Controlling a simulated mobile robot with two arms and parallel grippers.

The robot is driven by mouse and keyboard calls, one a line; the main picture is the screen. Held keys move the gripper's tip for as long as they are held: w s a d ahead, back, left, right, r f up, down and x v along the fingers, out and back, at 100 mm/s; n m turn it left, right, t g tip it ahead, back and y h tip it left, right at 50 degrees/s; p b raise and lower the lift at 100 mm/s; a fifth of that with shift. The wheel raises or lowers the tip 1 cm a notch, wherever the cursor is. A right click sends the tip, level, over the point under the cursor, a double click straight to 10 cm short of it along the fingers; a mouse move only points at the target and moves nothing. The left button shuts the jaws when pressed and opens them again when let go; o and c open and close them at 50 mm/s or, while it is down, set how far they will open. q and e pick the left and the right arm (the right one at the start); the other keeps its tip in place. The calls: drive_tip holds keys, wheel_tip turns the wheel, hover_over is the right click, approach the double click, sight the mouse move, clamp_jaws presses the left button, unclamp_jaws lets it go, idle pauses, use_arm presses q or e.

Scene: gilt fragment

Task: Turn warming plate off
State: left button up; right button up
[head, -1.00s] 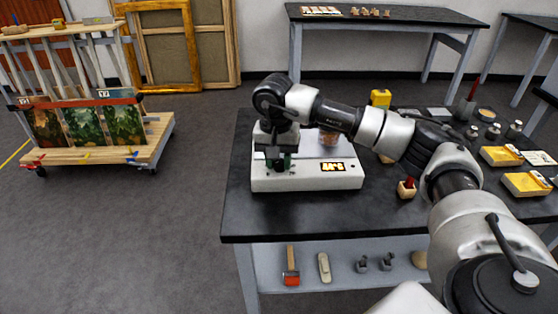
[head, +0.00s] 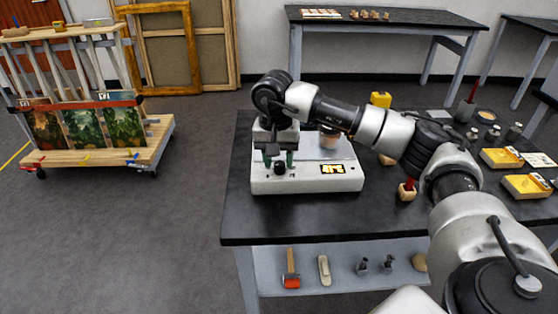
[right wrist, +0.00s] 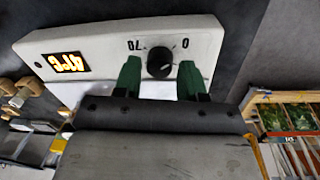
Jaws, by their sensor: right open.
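The warming plate (head: 310,183) is a low white box at the left of the black bench. Its front carries a lit orange display (head: 333,169) and a dark round knob (head: 279,168). In the right wrist view the picture is upside down; the display (right wrist: 66,62) seems to read about 41°C, and the knob (right wrist: 160,64) sits between the marks 70 and 0. My right gripper (right wrist: 160,70) is open, its green fingers on either side of the knob with gaps; I see no contact. The gripper (head: 279,157) also shows in the head view. My left gripper is out of view.
A small wooden block holder (head: 407,191), yellow boxes (head: 526,186) and several small weights lie to the right. The lower shelf (head: 340,270) holds tools. A cart with paintings (head: 88,130) stands at the left.

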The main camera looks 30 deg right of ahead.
sight(277, 164)
wheel_tip(277, 164, up, 10)
drive_tip(key=shift+w+a, duration=0.2)
drive_tip(key=shift+a, duration=0.05)
drive_tip(key=shift+s+f, duration=0.1)
drive_tip(key=shift+f, duration=0.1)
idle(0.3)
